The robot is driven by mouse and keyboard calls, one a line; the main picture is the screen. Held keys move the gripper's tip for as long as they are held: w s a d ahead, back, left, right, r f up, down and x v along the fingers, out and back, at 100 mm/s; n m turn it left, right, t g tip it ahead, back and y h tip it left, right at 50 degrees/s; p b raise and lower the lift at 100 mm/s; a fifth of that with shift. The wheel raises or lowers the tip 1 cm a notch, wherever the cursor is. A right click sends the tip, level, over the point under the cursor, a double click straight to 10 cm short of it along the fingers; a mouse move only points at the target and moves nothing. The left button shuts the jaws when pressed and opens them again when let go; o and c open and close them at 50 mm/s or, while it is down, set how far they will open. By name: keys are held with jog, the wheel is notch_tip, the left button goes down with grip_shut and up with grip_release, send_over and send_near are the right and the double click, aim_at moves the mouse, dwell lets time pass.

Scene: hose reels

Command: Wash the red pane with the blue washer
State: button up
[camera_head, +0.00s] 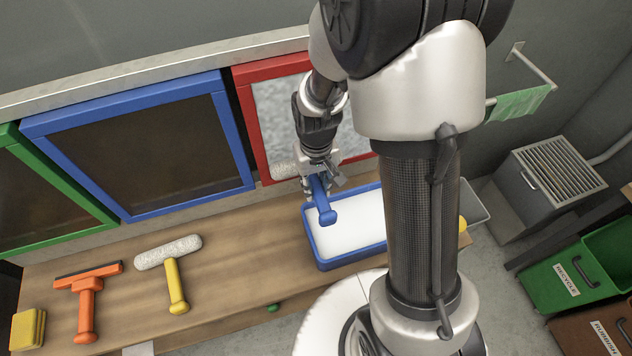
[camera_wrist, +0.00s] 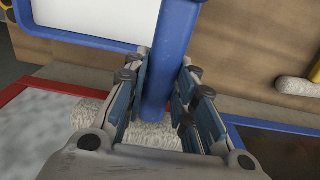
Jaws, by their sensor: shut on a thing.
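My gripper (camera_head: 318,178) is shut on the blue washer's handle (camera_head: 327,213), whose end points toward the front. In the wrist view the fingers (camera_wrist: 168,95) lie on both sides of the blue handle (camera_wrist: 176,38). The washer's pale fleece head (camera_head: 284,171) is at the lower left of the red pane (camera_head: 278,112), inside its red frame; it seems to touch the glass. In the wrist view the fleece (camera_wrist: 150,136) is partly hidden behind the fingers. The pane looks mottled greyish white. My arm hides its right part.
A blue tray (camera_head: 314,238) with white contents stands on the wooden bench below. A yellow-handled washer (camera_head: 176,286), an orange squeegee (camera_head: 88,298) and a yellow sponge (camera_head: 28,329) lie left. Dark blue-framed (camera_head: 236,142) and green-framed (camera_head: 60,240) panes stand left of the red one.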

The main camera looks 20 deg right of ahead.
jog(key=shift+w+f+b, duration=0.1)
jog(key=shift+f+b, duration=1.2)
jog(key=shift+f, duration=0.55)
jog(key=shift+s, duration=3.5)
jog(key=shift+w, duration=0.1)
